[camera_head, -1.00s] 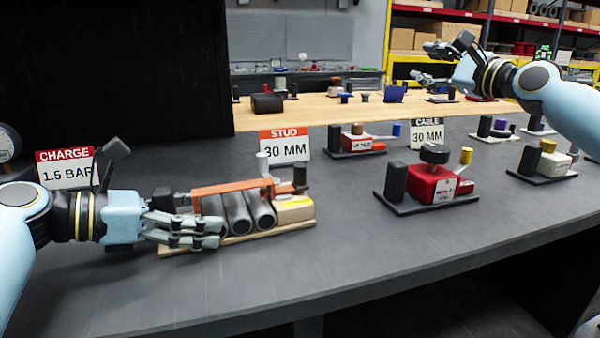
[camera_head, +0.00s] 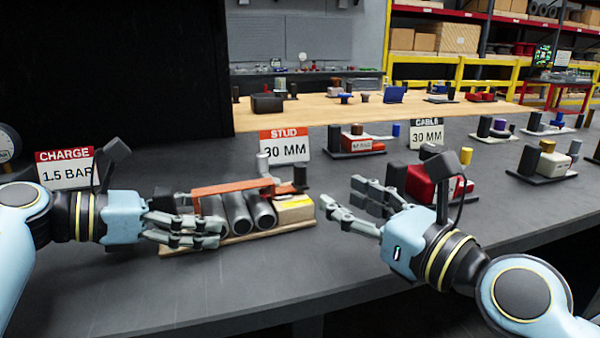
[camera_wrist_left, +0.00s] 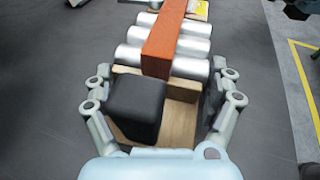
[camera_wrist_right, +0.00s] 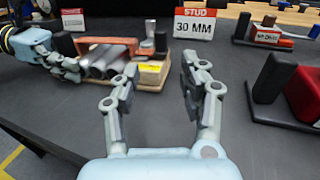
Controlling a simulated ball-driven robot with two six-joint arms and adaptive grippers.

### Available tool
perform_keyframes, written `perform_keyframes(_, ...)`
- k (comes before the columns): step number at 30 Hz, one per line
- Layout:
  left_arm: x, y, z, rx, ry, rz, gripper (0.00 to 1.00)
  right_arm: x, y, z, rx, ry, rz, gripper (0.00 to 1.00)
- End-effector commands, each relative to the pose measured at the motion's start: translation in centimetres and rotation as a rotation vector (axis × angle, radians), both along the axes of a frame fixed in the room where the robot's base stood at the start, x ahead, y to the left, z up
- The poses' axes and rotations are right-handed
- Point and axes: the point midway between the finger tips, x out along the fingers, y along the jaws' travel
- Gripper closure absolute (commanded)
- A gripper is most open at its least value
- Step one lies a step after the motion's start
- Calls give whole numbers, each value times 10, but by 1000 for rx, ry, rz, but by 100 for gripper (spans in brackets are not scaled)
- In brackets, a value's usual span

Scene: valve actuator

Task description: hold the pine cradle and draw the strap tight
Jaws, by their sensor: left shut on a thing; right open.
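The pine cradle (camera_head: 190,246) lies on the dark bench and carries grey cylinders (camera_head: 238,212) in a row. An orange strap (camera_head: 232,186) runs along over them; it also shows in the left wrist view (camera_wrist_left: 165,38). A black block (camera_wrist_left: 137,108) sits at the cradle's near end. My left gripper (camera_wrist_left: 165,98) is shut on this end, one finger on each side. At the cradle's right end are a pale block with a yellow label (camera_head: 295,207), a grey upright (camera_head: 263,164) and a black post (camera_head: 299,177). My right gripper (camera_head: 345,198) is open and empty, right of that end and apart from it.
A red unit (camera_head: 420,184) on a black base stands behind my right gripper. Signs for STUD (camera_head: 285,147), CABLE (camera_head: 427,133) and CHARGE (camera_head: 66,168) stand on the bench. Other small fixtures stand farther back. The bench in front of the cradle is clear.

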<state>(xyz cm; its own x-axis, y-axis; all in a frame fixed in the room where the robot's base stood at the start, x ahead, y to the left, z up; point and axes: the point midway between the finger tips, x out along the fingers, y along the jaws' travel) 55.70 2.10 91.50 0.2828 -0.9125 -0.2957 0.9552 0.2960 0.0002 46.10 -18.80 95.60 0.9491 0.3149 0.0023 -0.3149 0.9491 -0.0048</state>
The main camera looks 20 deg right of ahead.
Motion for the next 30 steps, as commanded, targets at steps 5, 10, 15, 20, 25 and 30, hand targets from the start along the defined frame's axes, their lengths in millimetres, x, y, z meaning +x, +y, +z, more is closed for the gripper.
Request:
perform_keyframes(5, 0, 0, -1, 2, 2, -1, 30, 24, 8, 0, 9, 2, 0, 56)
perform_keyframes(10, 0, 0, -1, 2, 2, -1, 30, 59, 20, 1, 10, 2, 1, 56)
perform_keyframes(15, 0, 0, -1, 2, 2, -1, 30, 89, 30, 0, 6, 3, 1, 56)
perform_keyframes(20, 0, 0, -1, 1, 3, 0, 30, 106, 36, 0, 5, 4, 1, 56)
perform_keyframes(25, 0, 0, -1, 1, 2, 1, 30, 111, 37, -1, 4, 4, 1, 56)
perform_keyframes(30, 0, 0, -1, 2, 2, 0, 30, 111, 37, -1, 4, 4, 1, 56)
